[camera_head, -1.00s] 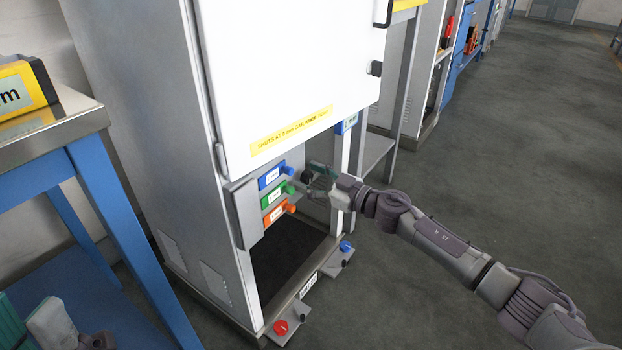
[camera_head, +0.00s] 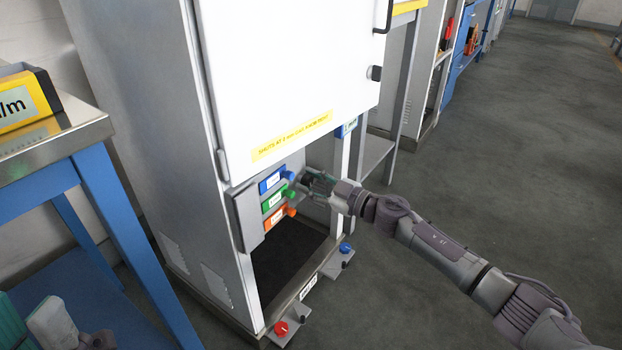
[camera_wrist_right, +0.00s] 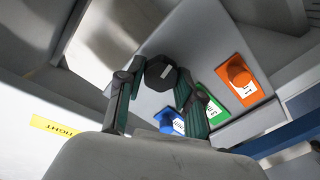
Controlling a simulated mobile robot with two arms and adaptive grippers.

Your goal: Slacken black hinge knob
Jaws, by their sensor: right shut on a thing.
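The black hinge knob (camera_wrist_right: 160,73) is faceted and shows between the two fingertips of my right gripper (camera_wrist_right: 158,78) in the right wrist view. My right gripper (camera_head: 312,182) is shut on it, just right of the colored knobs under the white door in the head view. There the knob is small, dark and partly hidden by the fingers. My left gripper (camera_head: 14,322) is only partly in view at the lower left edge; its fingers are cut off.
Blue (camera_head: 272,181), green (camera_head: 273,200) and orange (camera_head: 274,218) labeled knob plates sit close beside the right gripper. Below are a red knob (camera_head: 281,328) and a blue knob (camera_head: 345,247) on foot brackets. A blue-legged bench (camera_head: 125,235) stands left. Floor at right is clear.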

